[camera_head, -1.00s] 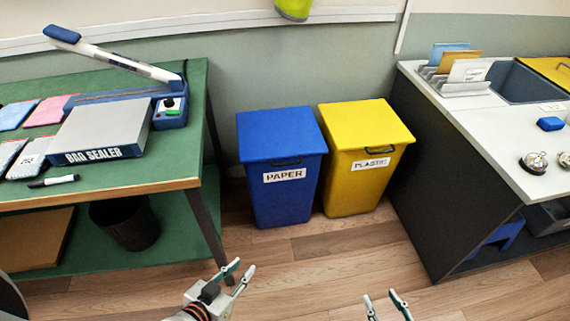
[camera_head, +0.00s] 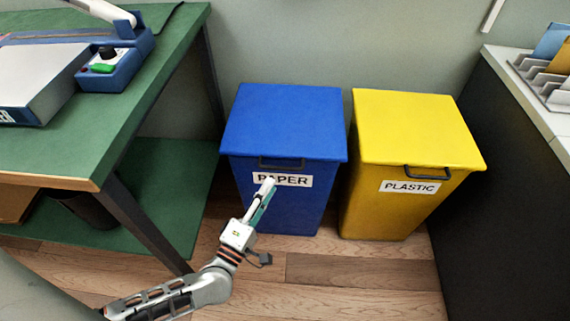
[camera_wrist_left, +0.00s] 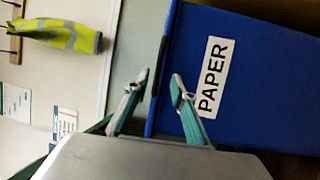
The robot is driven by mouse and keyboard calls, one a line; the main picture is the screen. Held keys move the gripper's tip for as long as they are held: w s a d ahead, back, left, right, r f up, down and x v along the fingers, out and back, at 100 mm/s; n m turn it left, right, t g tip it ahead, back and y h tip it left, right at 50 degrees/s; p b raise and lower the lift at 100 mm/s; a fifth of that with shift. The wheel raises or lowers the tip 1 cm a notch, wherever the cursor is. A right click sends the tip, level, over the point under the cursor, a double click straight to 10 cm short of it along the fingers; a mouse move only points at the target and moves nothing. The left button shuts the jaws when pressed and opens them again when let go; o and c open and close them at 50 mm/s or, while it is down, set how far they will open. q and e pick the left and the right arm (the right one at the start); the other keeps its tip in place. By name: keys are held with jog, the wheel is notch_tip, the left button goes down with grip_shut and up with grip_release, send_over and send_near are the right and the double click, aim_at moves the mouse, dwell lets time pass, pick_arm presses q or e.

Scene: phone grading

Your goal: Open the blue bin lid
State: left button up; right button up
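The blue bin (camera_head: 300,212), labelled PAPER, stands on the floor with its blue lid (camera_head: 285,115) shut. A dark handle (camera_head: 282,164) sits at the lid's front edge. My left gripper (camera_head: 267,190) is in front of the bin, just below the handle, and overlaps the label. In the left wrist view, its two fingers (camera_wrist_left: 160,82) are apart, with the blue bin (camera_wrist_left: 255,70) close ahead and to the right. Nothing shows held between them. Whether a finger touches the bin or handle is unclear. My right gripper is not in view.
A yellow bin (camera_head: 415,130) labelled PLASTIC stands close to the right of the blue bin. A green table (camera_head: 150,75) with the bag sealer is on the left. A dark-sided counter (camera_head: 510,200) is on the right. Wooden floor lies in front.

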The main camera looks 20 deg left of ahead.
aim_at(281, 167)
pick_arm(q)
jog(key=x, duration=0.7)
jog(key=shift+w+d+r+b, duration=0.1)
jog(key=shift+w+b, duration=0.2)
jog(key=shift+w, duration=0.05)
grip_shut()
